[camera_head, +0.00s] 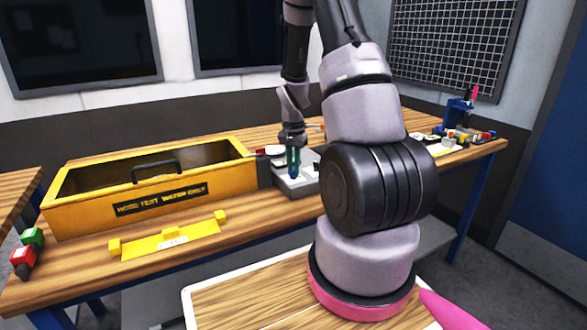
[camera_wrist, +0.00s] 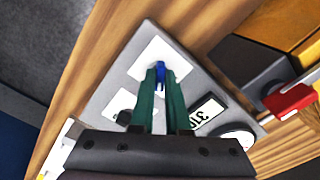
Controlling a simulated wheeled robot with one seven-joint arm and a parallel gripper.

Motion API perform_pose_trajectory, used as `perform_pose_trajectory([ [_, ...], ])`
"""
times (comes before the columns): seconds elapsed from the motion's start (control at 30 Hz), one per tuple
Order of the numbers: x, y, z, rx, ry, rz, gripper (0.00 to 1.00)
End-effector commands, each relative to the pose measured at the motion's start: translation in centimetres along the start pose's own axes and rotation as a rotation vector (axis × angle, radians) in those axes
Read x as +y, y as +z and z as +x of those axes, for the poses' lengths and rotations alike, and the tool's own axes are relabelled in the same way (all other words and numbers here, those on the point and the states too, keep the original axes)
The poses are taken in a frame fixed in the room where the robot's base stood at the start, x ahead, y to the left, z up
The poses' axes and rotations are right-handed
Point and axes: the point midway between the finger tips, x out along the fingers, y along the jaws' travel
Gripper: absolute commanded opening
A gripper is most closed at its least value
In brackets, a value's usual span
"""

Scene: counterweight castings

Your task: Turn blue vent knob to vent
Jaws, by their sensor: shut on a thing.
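The blue vent knob (camera_wrist: 159,70) is on a white plate of the grey panel (camera_wrist: 110,88) in the wrist view. In the head view the knob (camera_head: 294,176) shows low between my fingertips, and the panel (camera_head: 299,187) lies on the workbench right of the yellow box. My gripper (camera_wrist: 158,76) points down with its green fingers closed on the knob, one on each side. It also shows in the head view (camera_head: 294,174). The knob's markings and pointer direction are too small or hidden to read.
A red lever (camera_wrist: 290,98) and a dark block sit beside the panel. Several small parts lie at the bench's far right.

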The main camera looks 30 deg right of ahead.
Motion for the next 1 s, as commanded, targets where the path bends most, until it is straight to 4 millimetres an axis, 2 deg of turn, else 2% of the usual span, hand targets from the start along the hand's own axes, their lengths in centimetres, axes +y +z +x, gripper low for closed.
perform_pose_trajectory([
  [0.6,0.00,-0.08,-0.06,0.002,-0.001,-0.578,0.00],
  [1.0,-0.03,-0.07,-0.06,0.002,-0.001,-0.860,0.00],
])
